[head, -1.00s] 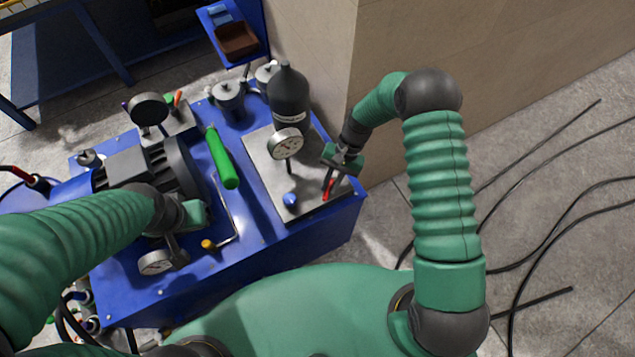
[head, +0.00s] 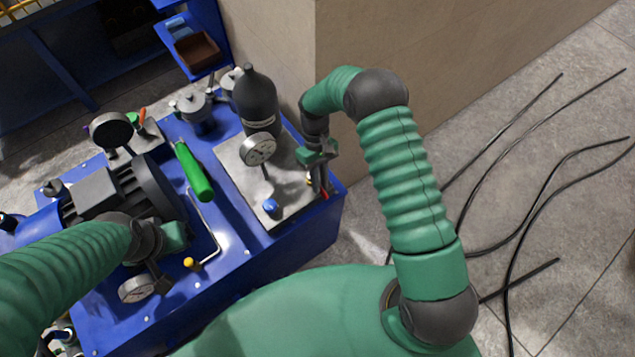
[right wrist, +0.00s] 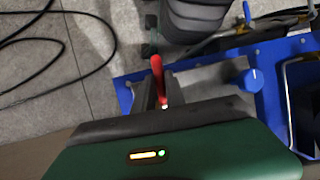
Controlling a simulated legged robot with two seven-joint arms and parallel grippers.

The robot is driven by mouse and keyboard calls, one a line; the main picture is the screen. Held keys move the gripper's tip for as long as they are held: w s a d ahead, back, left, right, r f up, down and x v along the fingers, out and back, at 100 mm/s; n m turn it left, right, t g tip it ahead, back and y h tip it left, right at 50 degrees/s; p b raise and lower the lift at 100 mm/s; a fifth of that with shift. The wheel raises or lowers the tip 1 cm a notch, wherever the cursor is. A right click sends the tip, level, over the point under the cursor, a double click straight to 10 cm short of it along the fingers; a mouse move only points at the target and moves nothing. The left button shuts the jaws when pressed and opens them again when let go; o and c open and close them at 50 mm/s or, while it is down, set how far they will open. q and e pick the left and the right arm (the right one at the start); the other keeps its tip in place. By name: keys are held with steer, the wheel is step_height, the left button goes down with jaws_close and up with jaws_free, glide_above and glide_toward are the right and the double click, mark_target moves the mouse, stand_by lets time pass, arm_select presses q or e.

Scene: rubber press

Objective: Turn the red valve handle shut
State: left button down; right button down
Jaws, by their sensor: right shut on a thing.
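The red valve handle (head: 325,194) is at the right end of the grey plate on the blue machine, mostly hidden by my right gripper (head: 317,180) in the head view. In the right wrist view the red handle (right wrist: 157,75) stands between the dark fingers of my right gripper (right wrist: 160,92), which is shut on it. My left gripper (head: 158,275) hangs over the machine's front left, beside a small gauge; its fingers are too unclear to tell open from shut.
A blue knob (head: 271,207), a round gauge (head: 258,149) and a black bottle-shaped tank (head: 256,100) stand left of my right gripper. A green lever (head: 194,172) lies farther left. A beige wall (head: 400,60) rises behind my right arm. Black cables (head: 520,220) lie on the floor.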

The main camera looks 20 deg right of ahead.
steer(key=shift+w+d+r+n, duration=0.15)
steer(key=shift+w+d+n, duration=0.05)
steer(key=shift+w+n, duration=0.1)
steer(key=c, duration=1.6)
jaws_free()
steer(key=shift+o, duration=1.1)
steer(key=shift+s, duration=0.15)
steer(key=b+v, duration=0.1)
steer(key=v, duration=1.5)
steer(key=shift+w+a+r, duration=0.25)
steer(key=shift+w, duration=0.05)
